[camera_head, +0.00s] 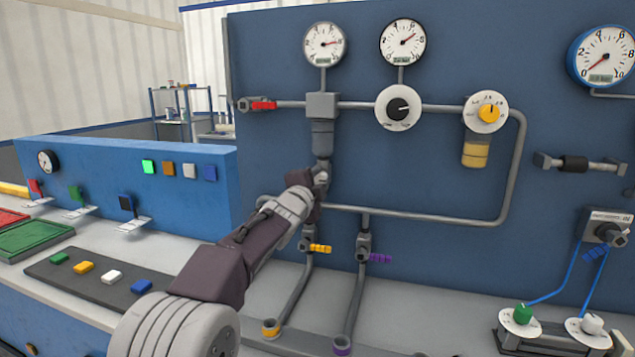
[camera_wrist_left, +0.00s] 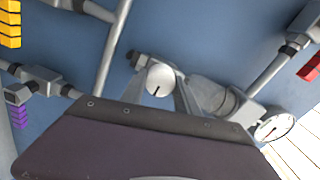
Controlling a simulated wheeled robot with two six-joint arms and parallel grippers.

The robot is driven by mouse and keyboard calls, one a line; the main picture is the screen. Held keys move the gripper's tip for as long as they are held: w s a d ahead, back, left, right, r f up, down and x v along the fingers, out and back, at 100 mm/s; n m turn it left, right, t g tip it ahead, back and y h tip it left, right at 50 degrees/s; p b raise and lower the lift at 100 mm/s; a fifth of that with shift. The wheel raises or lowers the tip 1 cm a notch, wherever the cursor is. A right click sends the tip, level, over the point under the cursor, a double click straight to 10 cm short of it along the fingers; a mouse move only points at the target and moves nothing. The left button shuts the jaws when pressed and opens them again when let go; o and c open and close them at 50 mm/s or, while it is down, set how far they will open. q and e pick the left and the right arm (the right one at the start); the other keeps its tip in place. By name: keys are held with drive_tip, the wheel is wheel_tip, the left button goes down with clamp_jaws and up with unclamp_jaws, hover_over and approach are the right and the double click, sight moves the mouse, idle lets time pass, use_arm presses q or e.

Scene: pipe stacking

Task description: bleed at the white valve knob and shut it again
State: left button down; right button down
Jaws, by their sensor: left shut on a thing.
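The white valve knob (camera_wrist_left: 159,78) is round with a dark pointer line. It shows between the two fingers in the left wrist view. My left gripper (camera_wrist_left: 160,92) is shut on this knob, one finger on each side. In the head view my left gripper (camera_head: 319,179) is at the vertical pipe just under the grey cylinder (camera_head: 322,138); my wrist and fingers mostly hide the knob there. A round gauge (camera_head: 325,44) stands above the same pipe line, its needle pointing right. My right gripper is not in view.
A yellow-handled valve (camera_head: 319,248) and a purple-handled valve (camera_head: 379,258) sit close below my gripper. A red lever (camera_head: 263,105) is at the upper left. A black-knob dial (camera_head: 398,107) and yellow-knob dial (camera_head: 488,113) are to the right. Colored blocks lie on a dark mat (camera_head: 186,293).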

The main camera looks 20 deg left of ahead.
use_arm(q)
drive_tip(key=c, duration=0.9)
unclamp_jaws()
drive_tip(key=shift+s, duration=0.4)
drive_tip(key=s+b, duration=0.1)
drive_tip(key=s, duration=0.7)
drive_tip(key=shift+s+a, duration=0.15)
drive_tip(key=shift+s, duration=0.05)
